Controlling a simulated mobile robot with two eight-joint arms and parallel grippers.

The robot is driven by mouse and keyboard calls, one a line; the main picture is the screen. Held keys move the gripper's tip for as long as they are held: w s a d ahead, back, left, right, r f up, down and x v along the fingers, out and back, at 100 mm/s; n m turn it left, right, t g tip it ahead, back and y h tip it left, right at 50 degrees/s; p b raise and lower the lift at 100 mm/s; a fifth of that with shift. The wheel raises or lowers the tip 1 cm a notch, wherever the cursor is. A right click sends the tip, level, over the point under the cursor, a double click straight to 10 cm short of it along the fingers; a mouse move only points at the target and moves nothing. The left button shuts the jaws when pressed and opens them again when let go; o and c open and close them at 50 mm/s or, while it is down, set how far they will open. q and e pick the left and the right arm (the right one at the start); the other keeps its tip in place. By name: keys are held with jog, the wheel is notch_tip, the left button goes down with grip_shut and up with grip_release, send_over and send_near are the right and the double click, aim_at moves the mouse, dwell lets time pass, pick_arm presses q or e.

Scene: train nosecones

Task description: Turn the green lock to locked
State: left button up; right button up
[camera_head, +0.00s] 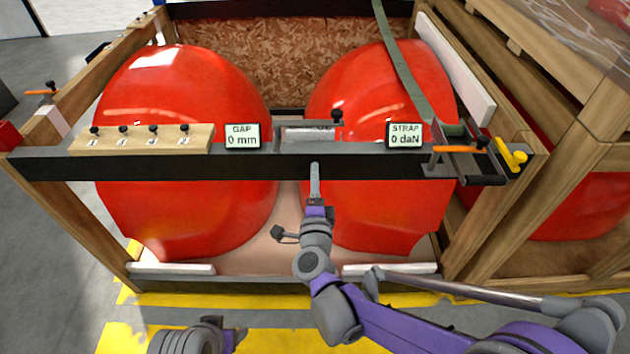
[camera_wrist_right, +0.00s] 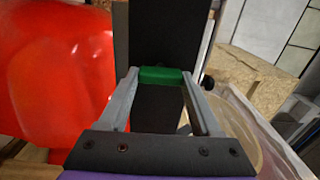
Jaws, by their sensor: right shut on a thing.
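The green lock (camera_wrist_right: 160,75) shows in the right wrist view as a small green block against a dark bar. It lies between the two fingertips of my right gripper (camera_head: 314,168), which is shut on it. In the head view this gripper reaches up to the front of the dark crossbar (camera_head: 270,163), near its middle. The lock cannot be made out in the head view. A part of my left arm (camera_head: 195,338) shows at the bottom edge; its gripper's fingers cannot be made out clearly.
Two red nosecones (camera_head: 190,90) (camera_head: 380,85) stand in a wooden crate behind the crossbar. A peg board (camera_head: 140,140), a GAP display (camera_head: 242,136), a STRAP display (camera_head: 404,135) and an orange-handled ratchet (camera_head: 458,150) sit along the bar. A wooden frame (camera_head: 540,200) stands at right.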

dwell(0.4)
jog(key=o, duration=1.4)
jog(key=s, duration=1)
jog(key=shift+s+p, duration=0.35)
jog(key=shift+s, duration=0.05)
jog(key=shift+r, duration=0.1)
